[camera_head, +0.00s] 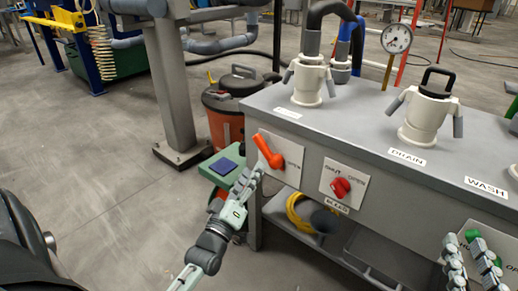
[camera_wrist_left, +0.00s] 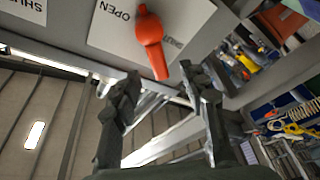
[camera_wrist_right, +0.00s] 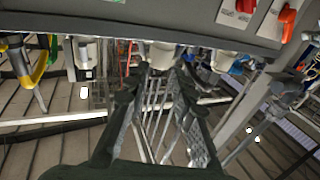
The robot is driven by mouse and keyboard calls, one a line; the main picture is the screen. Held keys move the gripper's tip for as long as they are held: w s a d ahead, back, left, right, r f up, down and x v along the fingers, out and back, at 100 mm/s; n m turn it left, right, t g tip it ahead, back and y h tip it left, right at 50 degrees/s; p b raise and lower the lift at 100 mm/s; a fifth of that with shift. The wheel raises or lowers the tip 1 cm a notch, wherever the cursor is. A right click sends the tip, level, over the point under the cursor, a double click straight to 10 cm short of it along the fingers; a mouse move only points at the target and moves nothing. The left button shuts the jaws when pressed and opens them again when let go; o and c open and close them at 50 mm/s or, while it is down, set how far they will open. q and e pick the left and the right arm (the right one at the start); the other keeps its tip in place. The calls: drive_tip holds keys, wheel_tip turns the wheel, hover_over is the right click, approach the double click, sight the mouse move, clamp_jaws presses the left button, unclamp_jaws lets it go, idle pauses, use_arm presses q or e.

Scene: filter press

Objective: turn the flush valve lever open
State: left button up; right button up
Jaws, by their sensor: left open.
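The orange lever (camera_head: 267,152) sits on a white plate at the left end of the grey cabinet's front and tilts down to the right. Its plate carries OPEN and a partly covered second word. In the left wrist view the orange lever (camera_wrist_left: 150,38) hangs down with its free end between my fingertips in the picture. My left gripper (camera_head: 249,180) is open just below the lever; I cannot tell whether it touches. My right gripper (camera_head: 468,250) is open and empty in front of the cabinet's right end. No FLUSH label is readable.
A red knob (camera_head: 341,187) labelled BLEED is right of the lever. A green knob (camera_head: 472,235) is partly behind my right gripper. White valve bodies and a gauge (camera_head: 397,38) stand on the cabinet top. An orange bin (camera_head: 224,115) stands left of the cabinet, with open floor further left.

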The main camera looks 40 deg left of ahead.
sight(260, 147)
use_arm(q)
drive_tip(key=shift+n+t, duration=0.3)
drive_tip(key=x, duration=0.5)
drive_tip(key=r+x, duration=0.1)
drive_tip(key=x, duration=0.2)
drive_tip(key=shift+s+a, duration=0.15)
drive_tip(key=shift+a, duration=0.25)
use_arm(e)
drive_tip(key=r, duration=0.1)
drive_tip(key=r+t, duration=0.1)
drive_tip(key=a+r, duration=0.1)
drive_tip(key=shift+s+r+y, duration=0.25)
drive_tip(key=shift+s+y, duration=0.15)
use_arm(q)
clamp_jaws()
